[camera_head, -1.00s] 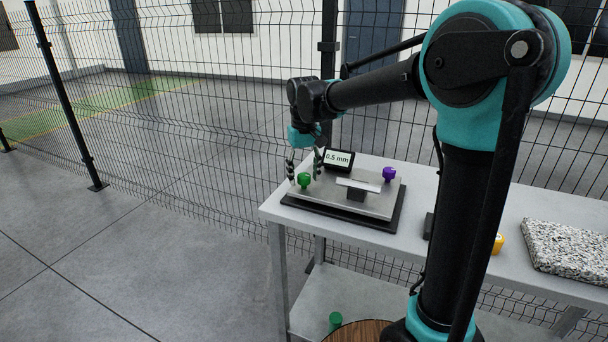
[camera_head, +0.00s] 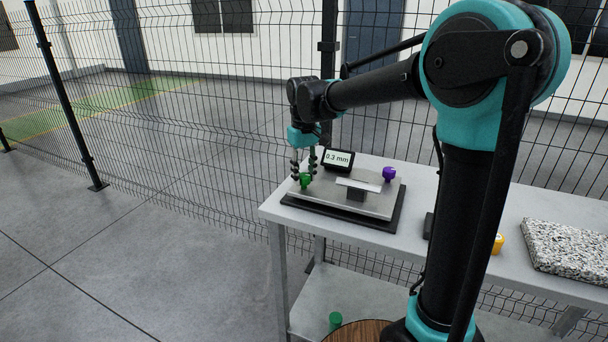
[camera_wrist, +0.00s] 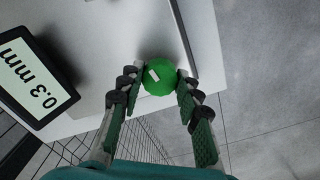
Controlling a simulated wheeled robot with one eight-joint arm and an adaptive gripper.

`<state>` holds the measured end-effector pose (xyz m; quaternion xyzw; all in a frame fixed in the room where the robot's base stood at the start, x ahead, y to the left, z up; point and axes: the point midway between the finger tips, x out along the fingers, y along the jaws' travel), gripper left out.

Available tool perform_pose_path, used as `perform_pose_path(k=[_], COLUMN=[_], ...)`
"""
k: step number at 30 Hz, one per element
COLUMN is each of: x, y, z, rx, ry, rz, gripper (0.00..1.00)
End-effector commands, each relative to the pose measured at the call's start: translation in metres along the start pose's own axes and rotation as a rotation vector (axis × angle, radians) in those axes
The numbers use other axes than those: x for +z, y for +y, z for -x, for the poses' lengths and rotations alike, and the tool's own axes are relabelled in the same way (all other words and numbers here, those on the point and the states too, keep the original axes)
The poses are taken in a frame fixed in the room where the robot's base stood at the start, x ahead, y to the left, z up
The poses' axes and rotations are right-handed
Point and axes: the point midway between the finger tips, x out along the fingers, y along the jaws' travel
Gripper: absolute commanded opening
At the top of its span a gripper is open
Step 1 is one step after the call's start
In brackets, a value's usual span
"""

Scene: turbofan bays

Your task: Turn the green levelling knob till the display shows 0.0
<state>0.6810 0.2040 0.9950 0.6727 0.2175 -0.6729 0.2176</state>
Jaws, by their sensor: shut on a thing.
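The green levelling knob (camera_head: 305,180) stands at the front left corner of a grey metal plate (camera_head: 330,192). In the wrist view the green knob (camera_wrist: 160,77) has a small white mark on top. My gripper (camera_head: 304,177) points down over it, and its fingers are shut on the knob, one on each side; the wrist view shows the gripper (camera_wrist: 158,84) the same way. The display (camera_head: 338,159) behind the plate reads 0.3 mm, and it also shows in the wrist view (camera_wrist: 32,76).
A purple knob (camera_head: 389,173) stands at the plate's right. A light bar on a dark block (camera_head: 357,194) sits mid-plate. The plate rests on a black base on a grey table (camera_head: 460,222). A yellow thing (camera_head: 498,243) and a speckled slab (camera_head: 568,246) lie right. A wire fence stands behind.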

Motion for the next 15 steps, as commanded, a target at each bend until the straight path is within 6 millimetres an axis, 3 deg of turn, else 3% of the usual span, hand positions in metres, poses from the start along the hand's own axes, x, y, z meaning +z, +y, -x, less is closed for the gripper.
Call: perform_pose_path(k=[15], x=[-0.0006], y=[0.0], z=[0.0002], rx=[0.0], ry=[0.001], rz=[0.293], gripper=[0.05])
